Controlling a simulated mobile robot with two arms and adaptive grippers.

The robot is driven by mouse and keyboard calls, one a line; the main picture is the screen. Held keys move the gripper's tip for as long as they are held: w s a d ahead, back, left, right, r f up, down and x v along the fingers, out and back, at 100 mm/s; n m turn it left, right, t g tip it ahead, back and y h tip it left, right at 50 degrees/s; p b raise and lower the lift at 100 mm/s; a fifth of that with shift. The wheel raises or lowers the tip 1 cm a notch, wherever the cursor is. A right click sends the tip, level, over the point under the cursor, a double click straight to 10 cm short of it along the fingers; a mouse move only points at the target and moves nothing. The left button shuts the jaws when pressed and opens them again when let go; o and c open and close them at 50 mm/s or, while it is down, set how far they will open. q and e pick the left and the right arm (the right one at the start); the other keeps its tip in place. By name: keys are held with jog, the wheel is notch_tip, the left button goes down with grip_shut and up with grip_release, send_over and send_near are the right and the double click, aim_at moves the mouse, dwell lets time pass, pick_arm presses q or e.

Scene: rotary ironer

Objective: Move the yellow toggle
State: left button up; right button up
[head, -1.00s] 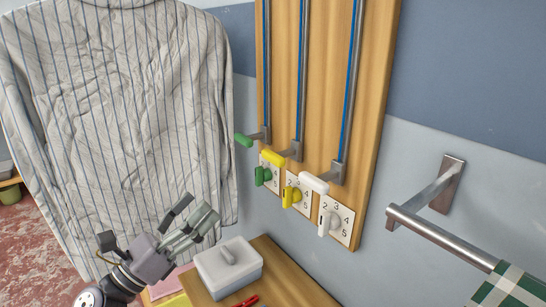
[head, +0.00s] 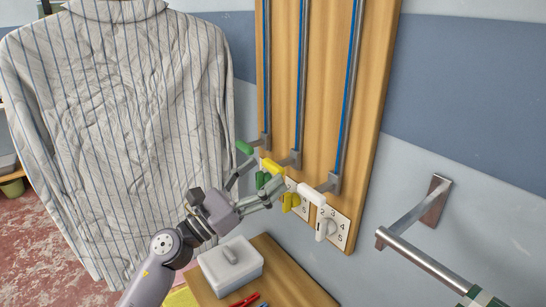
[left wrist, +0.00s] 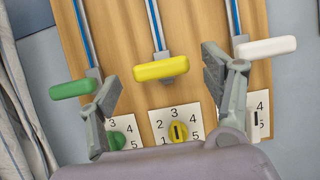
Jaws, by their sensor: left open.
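A yellow handle (head: 271,166) sits at the lower end of the middle slide rail on the wooden board; in the left wrist view the handle (left wrist: 161,69) is a horizontal bar. Below it is a yellow dial knob (left wrist: 178,132) on a numbered white plate; in the head view this knob (head: 291,201) is partly covered by a finger. My left gripper (head: 265,176) is open in front of the board, its fingers apart on either side of the yellow handle in the left wrist view (left wrist: 162,75). Contact cannot be told. My right gripper is not in view.
A green handle (left wrist: 73,88) and a white handle (left wrist: 266,47) flank the yellow one, close to my fingers. Green (left wrist: 116,141) and white (head: 325,229) knobs sit below. A striped shirt (head: 120,130) hangs left; a grey lidded box (head: 222,270) stands below; a metal rail (head: 425,262) is right.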

aim_at(269, 170)
pick_arm(q)
jog(key=shift+p+x, duration=0.35)
jog(key=shift+x, duration=1.4)
jog(key=shift+c, duration=0.5)
